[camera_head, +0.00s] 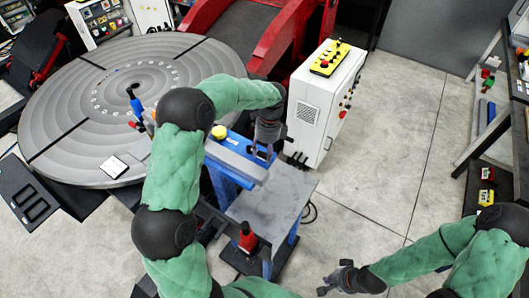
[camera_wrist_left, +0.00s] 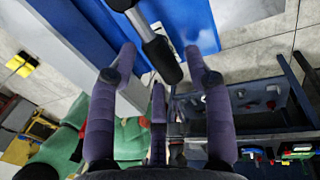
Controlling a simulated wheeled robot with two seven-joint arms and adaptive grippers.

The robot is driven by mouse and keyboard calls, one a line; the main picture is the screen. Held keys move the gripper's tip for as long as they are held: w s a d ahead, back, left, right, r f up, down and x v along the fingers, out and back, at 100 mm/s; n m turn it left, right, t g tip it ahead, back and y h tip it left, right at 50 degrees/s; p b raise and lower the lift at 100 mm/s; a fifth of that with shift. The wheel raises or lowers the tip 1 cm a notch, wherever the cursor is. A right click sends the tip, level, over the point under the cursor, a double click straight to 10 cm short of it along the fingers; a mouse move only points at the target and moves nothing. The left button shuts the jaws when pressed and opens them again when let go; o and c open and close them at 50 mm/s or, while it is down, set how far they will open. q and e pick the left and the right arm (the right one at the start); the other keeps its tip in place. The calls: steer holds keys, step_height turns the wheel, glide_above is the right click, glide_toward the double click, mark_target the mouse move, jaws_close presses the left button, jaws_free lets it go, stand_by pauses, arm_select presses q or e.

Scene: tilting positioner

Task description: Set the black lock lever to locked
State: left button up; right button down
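The black lock lever (camera_wrist_left: 163,58) shows in the left wrist view as a black grip on a pale rod over a blue surface. My left gripper (camera_wrist_left: 160,52) is open, with one purple-grey finger on each side of the grip. I see gaps between the fingers and the grip. In the head view my left gripper (camera_head: 262,156) points down at the blue and grey control console (camera_head: 232,158), and the lever is hard to make out there. My right gripper (camera_head: 334,278) is open and empty, low over the floor at the bottom.
A yellow button (camera_head: 219,132) sits on the console beside my left forearm. A grey table (camera_head: 285,190) stands under and right of it. A large round turntable (camera_head: 130,90) fills the left, and a white cabinet (camera_head: 322,105) stands behind.

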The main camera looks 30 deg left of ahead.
stand_by(0.3)
arm_select(q)
step_height(320, 180, up, 12)
steer(key=w, duration=0.2)
steer(key=shift+w+d+f, duration=0.15)
steer(key=shift+d, duration=0.05)
stand_by(0.5)
